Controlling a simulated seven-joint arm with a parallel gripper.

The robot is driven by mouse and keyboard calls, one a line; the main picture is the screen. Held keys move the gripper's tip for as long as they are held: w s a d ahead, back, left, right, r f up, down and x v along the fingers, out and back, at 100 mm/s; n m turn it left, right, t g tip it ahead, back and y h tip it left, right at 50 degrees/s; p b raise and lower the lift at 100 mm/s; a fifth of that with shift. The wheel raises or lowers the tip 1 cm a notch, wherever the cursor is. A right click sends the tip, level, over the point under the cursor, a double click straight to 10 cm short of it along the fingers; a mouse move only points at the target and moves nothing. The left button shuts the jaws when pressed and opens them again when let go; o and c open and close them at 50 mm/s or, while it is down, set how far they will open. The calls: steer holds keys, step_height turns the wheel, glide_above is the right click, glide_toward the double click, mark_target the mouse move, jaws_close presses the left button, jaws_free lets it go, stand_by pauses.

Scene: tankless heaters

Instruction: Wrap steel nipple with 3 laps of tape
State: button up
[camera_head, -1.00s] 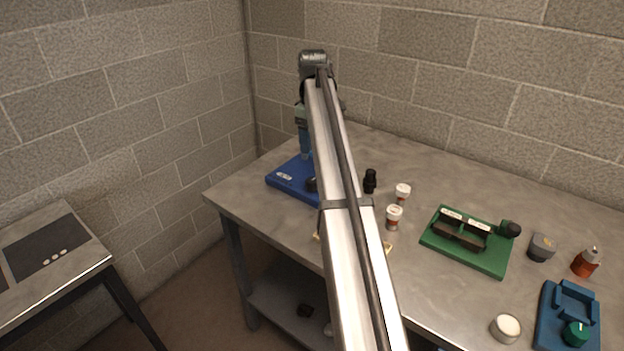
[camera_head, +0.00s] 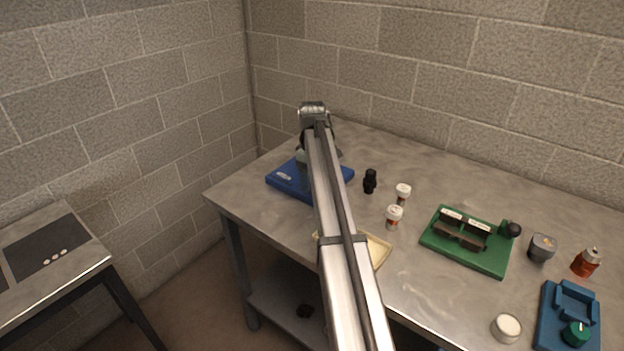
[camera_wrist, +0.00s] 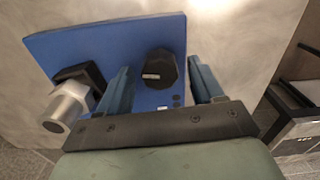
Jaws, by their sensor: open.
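A blue base plate (camera_head: 291,181) sits at the left end of the workbench; it also shows in the wrist view (camera_wrist: 100,35). In the wrist view, a silvery metal cylinder (camera_wrist: 68,104) sticks out of a black holder (camera_wrist: 82,74) at the plate's left; it may be the steel nipple. A black faceted knob (camera_wrist: 160,68) stands on the plate. My gripper (camera_wrist: 163,75) is open over the plate, its two blue fingers on either side of the knob, apart from the metal cylinder. Whether they touch the knob is unclear. I cannot identify the tape.
On the workbench (camera_head: 380,150) stand a black fitting (camera_head: 370,181), two white-capped jars (camera_head: 394,216), a cream tray (camera_head: 378,250), a green fixture (camera_head: 468,240), a grey block (camera_head: 541,247), an orange bottle (camera_head: 586,262), a round tin (camera_head: 507,328) and a blue-teal fixture (camera_head: 568,315).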

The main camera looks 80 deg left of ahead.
steer(key=shift+f, duration=0.35)
steer(key=c, duration=1.1)
